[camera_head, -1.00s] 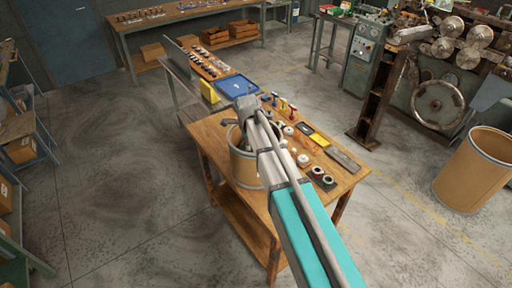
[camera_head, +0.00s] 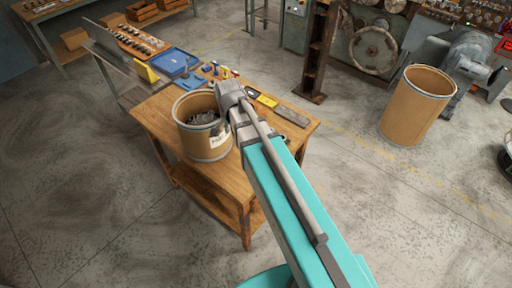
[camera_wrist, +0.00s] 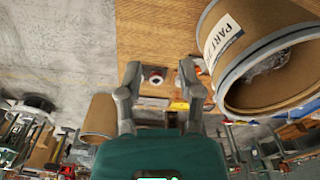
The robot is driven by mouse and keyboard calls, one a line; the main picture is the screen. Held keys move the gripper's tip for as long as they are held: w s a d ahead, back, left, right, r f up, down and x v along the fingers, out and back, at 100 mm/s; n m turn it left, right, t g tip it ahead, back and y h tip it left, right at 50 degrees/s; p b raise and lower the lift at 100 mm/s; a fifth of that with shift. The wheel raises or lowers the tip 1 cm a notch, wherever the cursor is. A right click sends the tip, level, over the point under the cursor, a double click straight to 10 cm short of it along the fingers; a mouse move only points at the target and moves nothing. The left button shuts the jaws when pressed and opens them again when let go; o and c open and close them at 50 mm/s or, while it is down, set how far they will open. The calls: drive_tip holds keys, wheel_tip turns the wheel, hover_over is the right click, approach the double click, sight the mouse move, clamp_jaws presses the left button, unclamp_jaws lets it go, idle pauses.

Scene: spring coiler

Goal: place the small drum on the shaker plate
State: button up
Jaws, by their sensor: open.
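The small drum (camera_head: 196,146), brown with a grey rim and a white label, stands upright on the wooden table, with dark metal parts inside. In the wrist view the drum (camera_wrist: 262,22) shows at the right, its mouth visible. My gripper (camera_wrist: 160,88) is open, with nothing between its fingers. It is beside the drum and apart from it in the wrist view. In the head view my arm hides the fingers, and my wrist is just right of the drum. I cannot make out a shaker plate in either view.
The wooden table (camera_head: 150,118) also holds a yellow-and-black item (camera_head: 262,98), a grey flat block (camera_head: 291,116) and small coloured tools. A blue tray (camera_head: 176,61) lies behind. A larger empty brown drum (camera_head: 412,112) stands on the floor at right. Machines line the back right. The floor at left is clear.

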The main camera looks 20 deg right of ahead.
drive_tip(key=s+d+n, duration=0.5)
drive_tip(key=s+n, duration=0.3)
drive_tip(key=s, duration=0.1)
drive_tip(key=shift+s+d+g, duration=0.3)
drive_tip(key=shift+d, duration=0.1)
drive_tip(key=shift+w, duration=0.1)
drive_tip(key=w+a+n, duration=0.5)
drive_tip(key=w, duration=0.2)
drive_tip(key=w+a+r+n+p, duration=0.1)
drive_tip(key=w+a+n, duration=0.4)
drive_tip(key=w, duration=0.3)
drive_tip(key=w+a+n, duration=0.6)
drive_tip(key=w+a, duration=0.1)
drive_tip(key=w, duration=0.1)
drive_tip(key=shift+w+r+p, duration=0.15)
drive_tip(key=shift+r+p, duration=0.2)
drive_tip(key=shift+f, duration=0.1)
wheel_tip(320, 180, down, 8)
drive_tip(key=b, duration=0.8)
drive_tip(key=shift+f+b, duration=0.25)
drive_tip(key=shift+b, duration=0.05)
